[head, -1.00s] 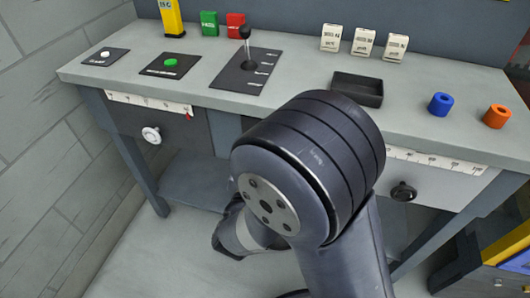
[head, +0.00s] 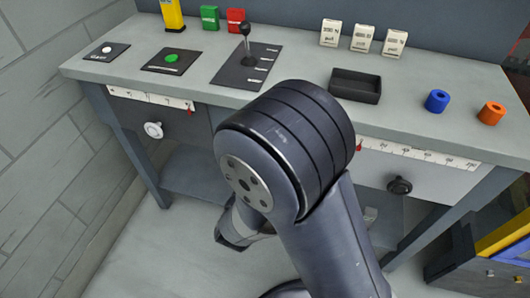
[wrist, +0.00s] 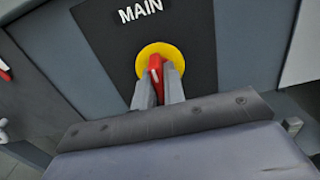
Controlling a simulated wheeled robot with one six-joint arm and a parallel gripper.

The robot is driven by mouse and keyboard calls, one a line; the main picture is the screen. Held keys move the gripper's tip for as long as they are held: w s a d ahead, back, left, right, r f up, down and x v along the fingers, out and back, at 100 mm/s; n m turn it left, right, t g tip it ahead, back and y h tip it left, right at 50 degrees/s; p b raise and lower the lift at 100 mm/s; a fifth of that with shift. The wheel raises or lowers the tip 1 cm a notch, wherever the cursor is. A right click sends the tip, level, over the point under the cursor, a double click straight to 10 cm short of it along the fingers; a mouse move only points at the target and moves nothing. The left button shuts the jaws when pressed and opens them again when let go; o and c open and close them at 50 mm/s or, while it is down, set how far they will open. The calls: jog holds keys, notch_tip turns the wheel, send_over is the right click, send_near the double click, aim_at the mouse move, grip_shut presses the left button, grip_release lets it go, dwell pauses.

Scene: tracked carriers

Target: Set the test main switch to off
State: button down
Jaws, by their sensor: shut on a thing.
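The main switch is a red handle (wrist: 155,66) on a round yellow disc (wrist: 175,52). It sits on a dark panel (wrist: 205,62) marked MAIN in the wrist view. The handle stands roughly upright in that picture. My gripper (wrist: 159,84) is shut on the red handle, one grey finger on each side. No on or off marks can be read. In the head view I cannot make out the switch or the fingers; my arm fills the middle, in front of the bench.
The grey bench (head: 205,92) carries a black lever (head: 246,45) on a plate, a green button (head: 172,58), a black tray (head: 356,86), a blue ring (head: 438,101) and an orange ring (head: 491,112). Drawers with scales and knobs are below. A wall stands at left.

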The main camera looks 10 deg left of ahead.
jog(key=c, duration=1.5)
grip_release()
jog(key=shift+s, duration=0.15)
jog(key=s, duration=0.3)
jog(key=s+p, duration=0.1)
jog(key=s, duration=0.6)
jog(key=shift+s+a, duration=0.25)
jog(key=shift+a, duration=0.15)
jog(key=shift+w, duration=0.1)
jog(key=shift+w+d+b, duration=0.2)
jog(key=shift+w+b, duration=0.05)
jog(key=shift+w, duration=2.4)
jog(key=shift+w+d+b, duration=0.2)
jog(key=shift+w+b, duration=0.05)
jog(key=shift+w, duration=2.4)
